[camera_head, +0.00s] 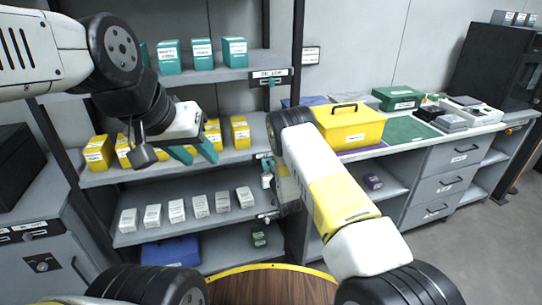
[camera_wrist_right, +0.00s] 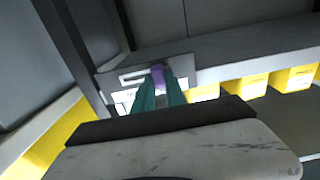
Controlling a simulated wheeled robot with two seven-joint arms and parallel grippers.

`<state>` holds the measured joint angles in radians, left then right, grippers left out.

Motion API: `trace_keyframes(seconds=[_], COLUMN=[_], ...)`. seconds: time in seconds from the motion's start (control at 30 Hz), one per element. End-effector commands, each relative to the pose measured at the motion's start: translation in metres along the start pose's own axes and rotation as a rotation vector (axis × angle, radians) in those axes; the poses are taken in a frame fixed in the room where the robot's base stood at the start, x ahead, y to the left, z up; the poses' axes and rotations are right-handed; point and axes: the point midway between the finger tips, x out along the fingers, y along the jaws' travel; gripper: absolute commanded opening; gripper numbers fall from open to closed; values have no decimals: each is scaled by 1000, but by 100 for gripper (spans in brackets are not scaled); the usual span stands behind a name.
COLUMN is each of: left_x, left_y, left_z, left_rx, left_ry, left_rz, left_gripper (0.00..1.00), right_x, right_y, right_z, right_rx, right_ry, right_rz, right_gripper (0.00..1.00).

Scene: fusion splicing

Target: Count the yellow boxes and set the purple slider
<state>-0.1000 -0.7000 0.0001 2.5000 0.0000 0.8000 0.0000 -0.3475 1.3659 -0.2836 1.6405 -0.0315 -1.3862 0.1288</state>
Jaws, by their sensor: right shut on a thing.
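Yellow boxes stand in a row on the middle shelf (camera_head: 160,167) in the head view, at the left end (camera_head: 98,152) and at the right end (camera_head: 240,132). My left arm and gripper hide part of the row. The right wrist view shows several yellow boxes (camera_wrist_right: 245,86) to the right. My left gripper (camera_head: 196,154) is in front of this row, its teal fingers apart and empty. My right gripper (camera_wrist_right: 158,88) is shut on the purple slider (camera_wrist_right: 158,74) in its slotted plate at the shelf's edge. My right forearm hides much of this in the head view.
Teal boxes (camera_head: 202,52) stand on the upper shelf and white boxes (camera_head: 200,206) on the lower shelf. A blue bin (camera_head: 170,252) is at the bottom. A yellow case (camera_head: 349,127) and a green mat (camera_head: 406,130) are on the right bench. A round wooden table edge (camera_head: 270,285) is in front.

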Motion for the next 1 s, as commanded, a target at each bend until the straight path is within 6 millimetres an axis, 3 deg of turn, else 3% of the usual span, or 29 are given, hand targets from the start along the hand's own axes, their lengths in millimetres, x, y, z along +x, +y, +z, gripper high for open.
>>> trace_keyframes(seconds=[0.07, 0.1, 0.2, 0.57, 1.0], left_x=[0, 0, 0, 0, 0], left_y=[0, 0, 0, 0, 0], left_z=[0, 0, 0, 0, 0], left_rx=[0, 0, 0, 0, 0], left_ry=[0, 0, 0, 0, 0], left_rz=[0, 0, 0, 0, 0], left_gripper=[38, 38, 38, 38, 38], right_x=[0, 0, 0, -4, -69], right_y=[-4, -4, -4, -2, -3], right_z=[0, 0, 0, 1, 1], right_rx=[2, 2, 2, 1, 2], right_ry=[0, 0, 0, -2, -2], right_rz=[-8, -8, -8, -4, -6], right_gripper=[0, 19, 38, 38, 38])
